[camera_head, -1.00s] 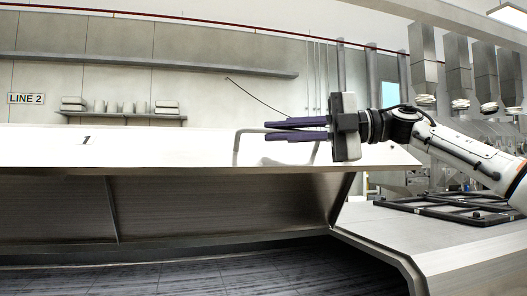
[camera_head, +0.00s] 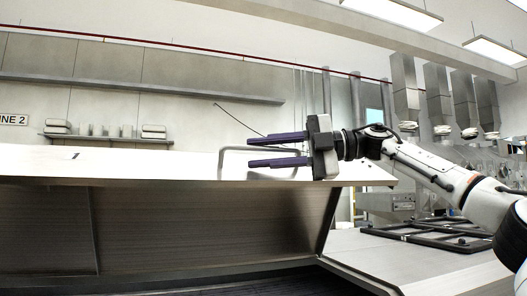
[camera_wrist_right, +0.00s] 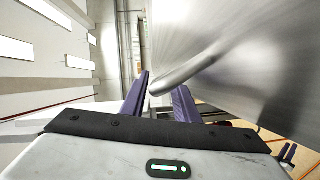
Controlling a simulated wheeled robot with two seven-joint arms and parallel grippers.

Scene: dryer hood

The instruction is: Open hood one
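Hood one (camera_head: 130,167) is a wide steel lid with a small "1" on its pale top. It stands partly open, its front edge raised, with the dark inside showing underneath. Its bent bar handle (camera_head: 221,160) rises from the top near the right end. My right gripper (camera_head: 250,151) is at the handle, its two purple fingers apart, one above and one below the bar. In the right wrist view the handle (camera_wrist_right: 190,70) runs between the spread fingers (camera_wrist_right: 160,100). Contact with the bar cannot be told.
A steel counter (camera_head: 355,250) with black frames (camera_head: 430,234) lies right of the hood. Behind are a wall shelf (camera_head: 105,140) with stacked items and several hanging ducts (camera_head: 405,90). The space above the hood is clear.

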